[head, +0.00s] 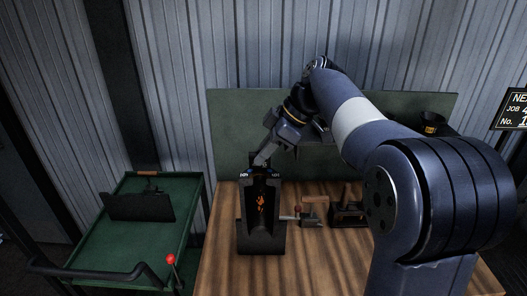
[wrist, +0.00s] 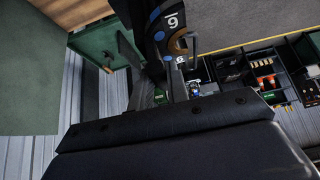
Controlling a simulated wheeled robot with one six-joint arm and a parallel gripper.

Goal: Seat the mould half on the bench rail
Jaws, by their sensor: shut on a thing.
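A dark upright mould half (head: 247,198) with an orange-marked hollow in its face stands over the workbench in the head view. My gripper (head: 262,160) is at its top edge, shut on it. Below it is a dark block-like fixture (head: 262,243) on the bench, which looks like the bench rail. The mould's lower end meets or overlaps this fixture in the picture; I cannot tell whether it is seated.
The wooden bench (head: 335,262) is clear in front. A small clamp-like tool (head: 314,212) and a dark wooden-handled tool (head: 348,212) lie right of the fixture. A green cart (head: 118,245) with a dark plate (head: 140,206) stands left. A green panel (head: 235,130) backs the bench.

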